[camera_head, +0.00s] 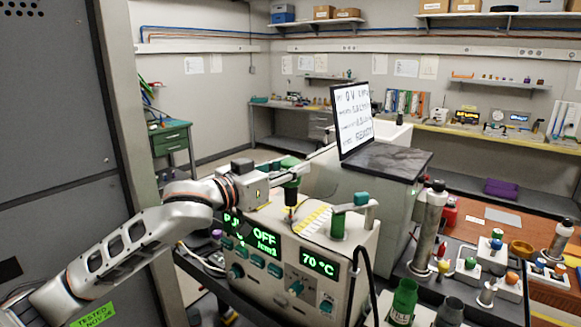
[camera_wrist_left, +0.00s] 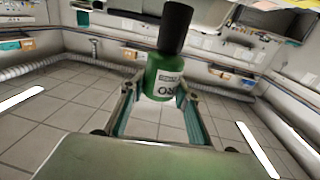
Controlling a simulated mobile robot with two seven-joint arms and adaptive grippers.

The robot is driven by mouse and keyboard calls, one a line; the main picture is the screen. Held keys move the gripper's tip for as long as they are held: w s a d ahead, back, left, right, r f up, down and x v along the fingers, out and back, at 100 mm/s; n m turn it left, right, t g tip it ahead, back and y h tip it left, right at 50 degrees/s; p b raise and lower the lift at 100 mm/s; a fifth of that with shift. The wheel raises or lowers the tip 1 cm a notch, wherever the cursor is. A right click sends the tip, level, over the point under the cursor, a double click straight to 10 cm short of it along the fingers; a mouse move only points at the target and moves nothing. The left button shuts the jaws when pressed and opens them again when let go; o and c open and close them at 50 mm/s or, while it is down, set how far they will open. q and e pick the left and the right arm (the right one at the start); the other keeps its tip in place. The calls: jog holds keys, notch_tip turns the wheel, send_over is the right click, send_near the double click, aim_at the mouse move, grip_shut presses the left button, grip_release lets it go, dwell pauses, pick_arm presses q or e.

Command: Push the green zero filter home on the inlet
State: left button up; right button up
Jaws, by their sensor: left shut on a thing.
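The green zero filter (camera_head: 291,182) is upright above the top of the white instrument (camera_head: 262,262), which shows green "OFF" and "70 °C" readouts. My left gripper (camera_head: 288,171) is shut on the filter, reaching in from the left. In the left wrist view the filter (camera_wrist_left: 163,77) has a pale label and a black end (camera_wrist_left: 175,27), and sits between the two fingertips of my gripper (camera_wrist_left: 159,90). A thin stem shows below the filter on the instrument's top. I cannot tell whether the filter touches the inlet. My right gripper is not in view.
A green cylinder (camera_head: 338,226) with a teal-ended piece stands at the instrument's right end. A black cable (camera_head: 366,265) loops down its side.

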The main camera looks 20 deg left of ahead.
pick_arm(q)
jog(key=shift+p, duration=0.85)
dwell(0.5)
jog(key=shift+f+b, duration=0.35)
jog(key=shift+f, duration=0.75)
jog(key=shift+f, duration=0.35)
jog(key=shift+f, duration=0.4)
jog(key=o, duration=1.2)
jog(key=v, duration=1.2)
